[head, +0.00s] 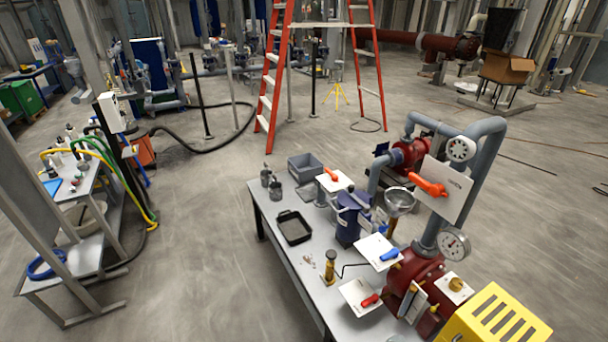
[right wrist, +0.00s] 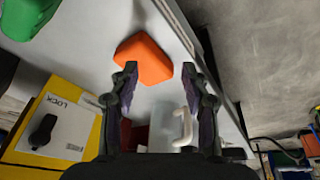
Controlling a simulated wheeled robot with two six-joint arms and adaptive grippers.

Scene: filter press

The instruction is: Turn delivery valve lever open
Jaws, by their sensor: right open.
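In the head view a large orange lever (head: 428,185) sits on a white plate on the upright grey pipe at the right. A smaller orange lever (head: 331,174), a blue lever (head: 389,254) and a red lever (head: 370,300) sit on white plates around the bench. I cannot read which is the delivery valve. In the right wrist view my right gripper (right wrist: 159,72) is open, with nothing held. An orange block (right wrist: 144,58) shows just beyond its fingertips; I cannot tell whether it is a lever or whether they touch. My left gripper is not in view.
The right wrist view shows a yellow panel (right wrist: 75,110) marked LOCK with a black knob (right wrist: 43,130), a white handle (right wrist: 183,127) and a green part (right wrist: 27,17). In the head view a yellow slotted guard (head: 495,318) stands beside the red pump (head: 417,270).

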